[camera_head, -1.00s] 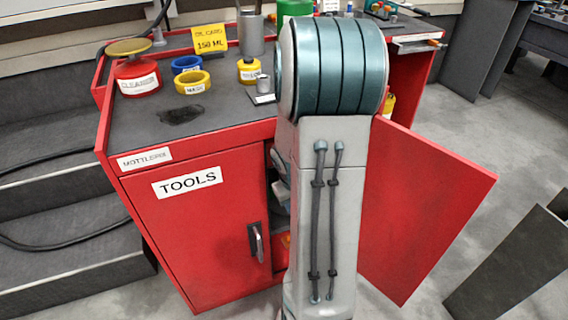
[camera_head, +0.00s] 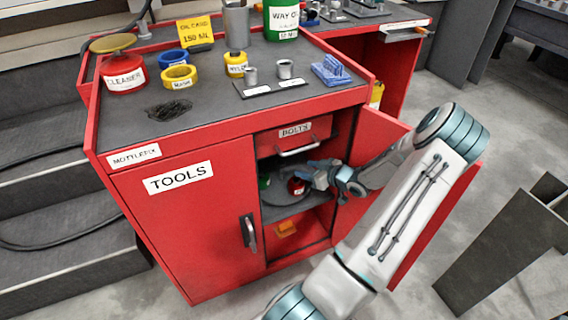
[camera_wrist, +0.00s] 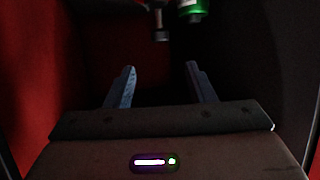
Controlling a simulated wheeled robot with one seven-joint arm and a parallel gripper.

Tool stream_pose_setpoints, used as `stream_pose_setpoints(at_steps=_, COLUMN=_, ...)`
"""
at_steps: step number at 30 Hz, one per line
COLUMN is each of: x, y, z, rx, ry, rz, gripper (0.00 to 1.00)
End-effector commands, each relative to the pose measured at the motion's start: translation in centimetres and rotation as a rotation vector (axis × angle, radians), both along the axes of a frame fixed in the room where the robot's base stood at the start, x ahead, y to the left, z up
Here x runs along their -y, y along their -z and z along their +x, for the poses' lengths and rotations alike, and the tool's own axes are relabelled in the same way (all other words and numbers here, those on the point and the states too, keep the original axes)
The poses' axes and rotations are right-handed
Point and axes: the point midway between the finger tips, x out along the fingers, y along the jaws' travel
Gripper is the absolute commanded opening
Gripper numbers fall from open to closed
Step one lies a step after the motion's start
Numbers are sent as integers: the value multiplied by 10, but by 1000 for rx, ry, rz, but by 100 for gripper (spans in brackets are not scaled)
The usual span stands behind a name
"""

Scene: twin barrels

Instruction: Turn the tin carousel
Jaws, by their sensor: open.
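The tin carousel (camera_head: 280,193) is a dark round turntable on the middle shelf inside the open red cabinet. A green tin (camera_head: 264,182) is at its left and a red tin (camera_head: 296,187) is nearer my gripper. My gripper (camera_head: 308,177) reaches into the cabinet opening from the right, beside the red tin; I cannot tell whether they touch. In the wrist view my gripper (camera_wrist: 160,70) is open, with nothing visible between its fingers. A green-lit tin (camera_wrist: 193,10) shows dimly at the top edge there. The turntable's back is hidden in shadow.
A bolts drawer (camera_head: 296,133) with a handle is shut above the carousel. The right cabinet door stands open behind my arm; the tools door (camera_head: 190,225) is shut at left. An orange item (camera_head: 287,229) lies on the lower shelf. Tins and tools stand on the worktop.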

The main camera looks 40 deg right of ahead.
Motion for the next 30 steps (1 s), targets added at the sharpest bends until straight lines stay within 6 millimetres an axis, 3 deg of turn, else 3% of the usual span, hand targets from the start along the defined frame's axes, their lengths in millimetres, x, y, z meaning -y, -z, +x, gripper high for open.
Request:
stream_pose_setpoints(at_steps=5, x=-3, y=9, z=15, rx=10, ry=-5, rz=3, gripper=50)
stream_pose_setpoints(at_steps=18, x=-15, y=41, z=91, rx=7, ry=-3, rz=1, gripper=50)
stream_pose_setpoints(at_steps=24, x=-17, y=45, z=106, rx=6, ry=-2, rz=1, gripper=50)
stream_pose_setpoints(at_steps=30, x=-17, y=45, z=109, rx=5, ry=-2, rz=1, gripper=50)
